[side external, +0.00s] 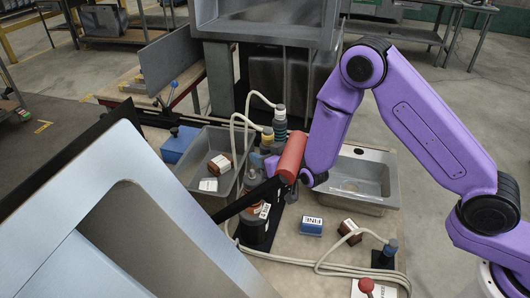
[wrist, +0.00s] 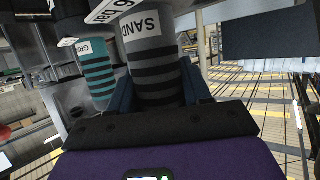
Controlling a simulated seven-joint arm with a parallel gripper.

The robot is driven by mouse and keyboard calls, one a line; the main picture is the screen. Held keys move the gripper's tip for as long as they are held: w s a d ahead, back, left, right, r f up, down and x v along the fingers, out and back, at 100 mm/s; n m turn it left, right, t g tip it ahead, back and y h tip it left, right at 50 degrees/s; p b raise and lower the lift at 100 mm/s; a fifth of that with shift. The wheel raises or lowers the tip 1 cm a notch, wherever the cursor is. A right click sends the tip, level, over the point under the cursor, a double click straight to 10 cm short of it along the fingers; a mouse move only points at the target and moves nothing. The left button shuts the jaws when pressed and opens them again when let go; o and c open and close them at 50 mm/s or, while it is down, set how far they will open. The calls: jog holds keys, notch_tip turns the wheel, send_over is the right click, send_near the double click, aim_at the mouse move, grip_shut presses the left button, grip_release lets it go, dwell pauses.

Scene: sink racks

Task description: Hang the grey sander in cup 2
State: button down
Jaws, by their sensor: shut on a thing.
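The grey sander (wrist: 150,50), a grey cylinder with black bands and a white SAND label, fills the middle of the wrist view. My gripper (wrist: 158,92) is shut on it, with a dark blue finger on each side. Its lower end is out of sight. In the side view my gripper's fingers and the sander cannot be told apart behind the red cylinder (side external: 291,158) and among the tools. A dark stand with white labels (side external: 265,210) is below them. No cup can be read as number 2.
A teal-banded tool (wrist: 97,72) is left of the sander; a teal-banded tool also shows in the side view (side external: 280,117). Pale hoses (side external: 300,262) loop over the bench. Sink basins (side external: 362,180) flank the tools. A blue FINE block (side external: 311,226) lies in front.

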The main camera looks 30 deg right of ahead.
jog(key=shift+w, duration=0.1)
jog(key=shift+c, duration=2.1)
grip_release()
jog(key=shift+f, duration=0.15)
jog(key=shift+s, duration=0.2)
jog(key=v, duration=1.1)
jog(key=shift+s+r, duration=0.25)
jog(key=shift+s, duration=0.05)
